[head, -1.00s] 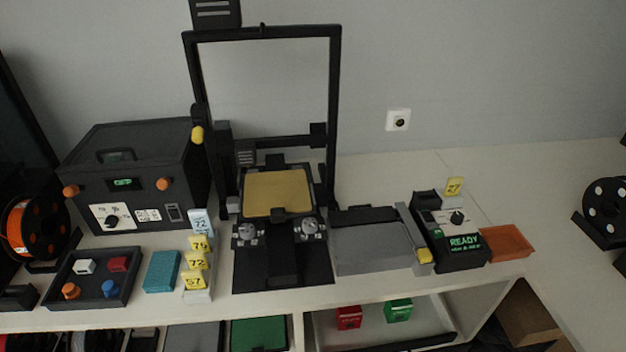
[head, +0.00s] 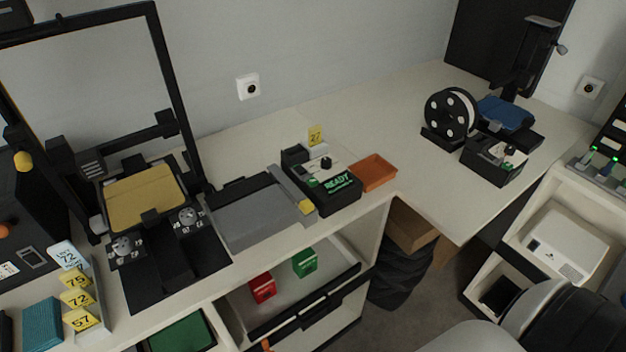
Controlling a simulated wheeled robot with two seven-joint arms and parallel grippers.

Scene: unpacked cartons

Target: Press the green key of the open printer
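An open-frame printer with a tall black frame (head: 172,70) and a yellow bed (head: 145,198) stands on the left bench. Two grey knobs (head: 122,246) sit at its front; I see no green key on it. Right of it, a black control box (head: 335,196) has a lit READY display and a small green patch (head: 312,183) that may be a key. A second small printer with a blue bed (head: 507,113) stands at the back right. Its black front box (head: 492,160) has a small green spot, too small to read. Neither gripper shows; a white and black part of mine is at the bottom right.
An orange tray (head: 374,172) and a spool (head: 452,115) are farther right. The bench top (head: 400,110) between them is clear. A white shelf unit (head: 575,190) stands at the right.

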